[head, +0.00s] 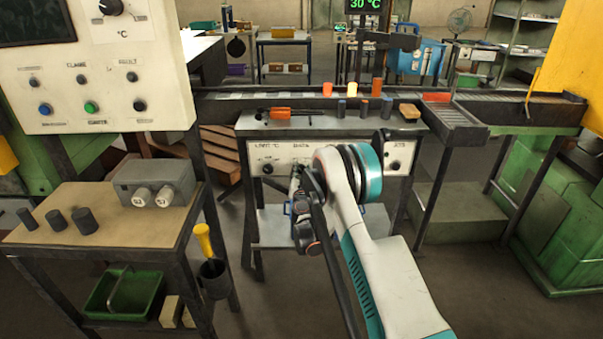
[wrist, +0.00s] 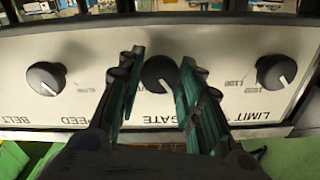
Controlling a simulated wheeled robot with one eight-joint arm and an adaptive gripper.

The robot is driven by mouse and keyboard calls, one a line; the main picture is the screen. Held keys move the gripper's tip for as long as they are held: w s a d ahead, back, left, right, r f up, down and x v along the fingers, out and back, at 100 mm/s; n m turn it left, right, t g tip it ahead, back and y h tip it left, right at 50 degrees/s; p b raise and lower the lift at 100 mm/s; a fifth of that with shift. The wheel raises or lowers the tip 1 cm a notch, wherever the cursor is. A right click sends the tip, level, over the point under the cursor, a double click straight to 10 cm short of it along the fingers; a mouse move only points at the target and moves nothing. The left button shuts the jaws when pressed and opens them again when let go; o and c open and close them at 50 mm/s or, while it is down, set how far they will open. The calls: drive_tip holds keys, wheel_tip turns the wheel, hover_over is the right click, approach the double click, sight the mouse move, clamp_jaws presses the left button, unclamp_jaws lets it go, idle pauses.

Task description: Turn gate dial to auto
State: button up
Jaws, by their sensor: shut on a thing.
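The gate dial (wrist: 158,72) is a black round knob in the middle of a white panel, above the upside-down word GATE in the wrist view. Its white pointer line points down and slightly right in that view. My gripper (wrist: 161,80) is shut on the gate dial, one dark green finger on each side. The fingers cover the panel beside the dial, so I cannot read its position marks. In the head view my gripper (head: 298,190) is at the panel front and hides most of the gate dial.
The belt speed dial (wrist: 46,78) and the limit dial (wrist: 276,71) flank the gate dial, with free panel between. Above the panel in the head view, a bench top (head: 340,127) carries dark cylinders and an orange-handled tool. A side table (head: 120,225) stands at left.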

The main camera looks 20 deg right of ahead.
drive_tip(key=shift+m, duration=0.3)
drive_tip(key=m, duration=0.6)
drive_tip(key=shift+m, duration=0.3)
drive_tip(key=m, duration=0.6)
drive_tip(key=shift+s+d+m, duration=0.1)
drive_tip(key=shift+m, duration=0.2)
drive_tip(key=o, duration=1.1)
drive_tip(key=shift+c, duration=0.2)
drive_tip(key=v, duration=0.7)
drive_tip(key=shift+s, duration=0.2)
